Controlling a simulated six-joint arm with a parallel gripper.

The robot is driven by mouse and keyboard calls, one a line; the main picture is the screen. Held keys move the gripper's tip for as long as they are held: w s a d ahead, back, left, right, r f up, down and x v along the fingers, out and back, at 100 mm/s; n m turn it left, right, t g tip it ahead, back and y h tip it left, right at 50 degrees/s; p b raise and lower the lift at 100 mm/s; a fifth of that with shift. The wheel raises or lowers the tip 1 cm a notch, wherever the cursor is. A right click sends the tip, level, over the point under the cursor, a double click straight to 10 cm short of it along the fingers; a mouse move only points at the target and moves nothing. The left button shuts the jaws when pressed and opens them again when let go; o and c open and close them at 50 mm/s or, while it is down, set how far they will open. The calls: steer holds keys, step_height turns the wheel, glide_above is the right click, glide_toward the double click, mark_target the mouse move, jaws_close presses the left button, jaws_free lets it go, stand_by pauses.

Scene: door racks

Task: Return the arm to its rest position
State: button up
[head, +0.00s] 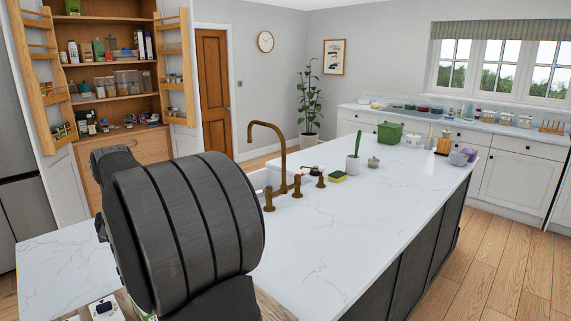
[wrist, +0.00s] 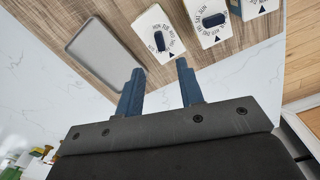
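My gripper (wrist: 159,88) shows in the wrist view with its two blue fingers apart and nothing between them. It is above the edge of a wooden board (wrist: 115,20) on the white marble counter. In the head view my dark arm covers the near left of the island, and the gripper itself is hidden there.
A grey tray (wrist: 104,52) and white boxes with dials (wrist: 158,35) (wrist: 212,22) lie on the board near the fingertips. In the head view a brass tap (head: 283,160), a sponge (head: 337,176) and a green pot (head: 390,133) stand along the island (head: 345,225). An open pantry (head: 110,60) is behind.

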step_height(320, 180, down, 9)
steer(key=shift+r, duration=0.1)
steer(key=shift+f+n, duration=0.25)
steer(key=shift+n, duration=0.75)
step_height(320, 180, up, 18)
steer(key=w+d+f+g+y, duration=0.2)
steer(key=f+y, duration=0.1)
steer(key=f, duration=0.2)
steer(key=w+d+f+g+y, duration=0.1)
steer(key=f+g+y, duration=0.2)
steer(key=f, duration=0.3)
steer(key=w+d+f+m+g+y, duration=0.1)
steer(key=w+d+f+g+y, duration=0.1)
steer(key=f, duration=0.3)
steer(key=shift+w+d+f+g+y, duration=0.2)
steer(key=shift+w+d+g+y, duration=0.25)
steer(key=shift+y, duration=0.35)
steer(key=shift+s+a, duration=0.1)
steer(key=shift+s, duration=0.05)
